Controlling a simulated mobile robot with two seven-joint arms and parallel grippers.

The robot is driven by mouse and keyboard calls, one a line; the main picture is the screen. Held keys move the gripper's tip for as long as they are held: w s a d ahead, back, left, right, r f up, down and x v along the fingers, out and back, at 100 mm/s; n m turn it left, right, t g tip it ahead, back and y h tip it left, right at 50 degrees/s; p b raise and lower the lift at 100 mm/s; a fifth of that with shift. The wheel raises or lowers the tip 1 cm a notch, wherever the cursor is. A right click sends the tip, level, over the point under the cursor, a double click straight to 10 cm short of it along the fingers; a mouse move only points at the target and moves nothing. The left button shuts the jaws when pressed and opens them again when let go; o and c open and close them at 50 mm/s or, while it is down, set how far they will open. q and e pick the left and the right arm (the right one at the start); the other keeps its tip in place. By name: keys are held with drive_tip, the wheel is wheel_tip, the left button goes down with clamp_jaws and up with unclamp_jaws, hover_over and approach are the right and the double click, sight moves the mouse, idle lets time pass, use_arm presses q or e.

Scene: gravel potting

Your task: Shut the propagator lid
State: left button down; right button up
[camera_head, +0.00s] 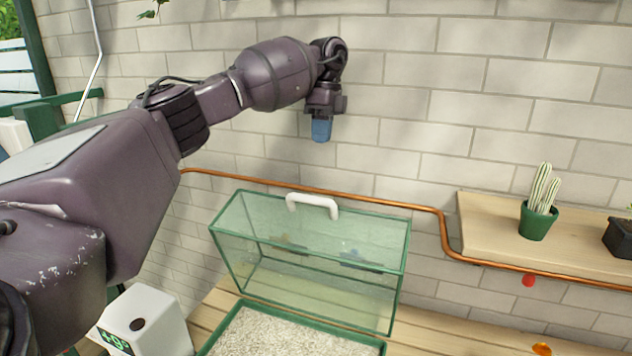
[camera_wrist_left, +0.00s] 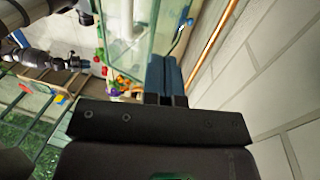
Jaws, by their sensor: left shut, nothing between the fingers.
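The propagator lid (camera_head: 320,262) is a clear, green-edged box standing tilted up at the back of the propagator base (camera_head: 218,331). Its white handle (camera_head: 312,204) is on the upper side. The base has a green rim and pale gravel inside; its front is cut off by the picture edge. My left gripper (camera_head: 321,130) is above the lid and handle, apart from them, blue fingers pointing down. In the left wrist view its fingers (camera_wrist_left: 166,75) are together and empty, with green-edged clear panes beyond. A dark arm end at that view's upper left is too small to read.
A white box with a green display (camera_head: 146,322) stands left of the base. A copper pipe (camera_head: 400,205) runs along the brick wall behind the lid. A wooden shelf (camera_head: 490,231) with a potted cactus (camera_head: 539,205) is at the right. The air around my left gripper is clear.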

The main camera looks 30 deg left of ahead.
use_arm(q)
drive_tip(key=p, duration=0.1)
approach(313, 209)
wheel_tip(313, 209, down, 2)
drive_tip(key=w, duration=0.1)
drive_tip(key=shift+s+d+f+p, duration=0.1)
drive_tip(key=shift+s+f+p, duration=0.25)
drive_tip(key=shift+s, duration=0.35)
drive_tip(key=shift+s+d+f+p, duration=0.1)
drive_tip(key=shift+s+f+p, duration=0.1)
drive_tip(key=shift+s+f, duration=0.35)
drive_tip(key=shift+s+r, duration=0.15)
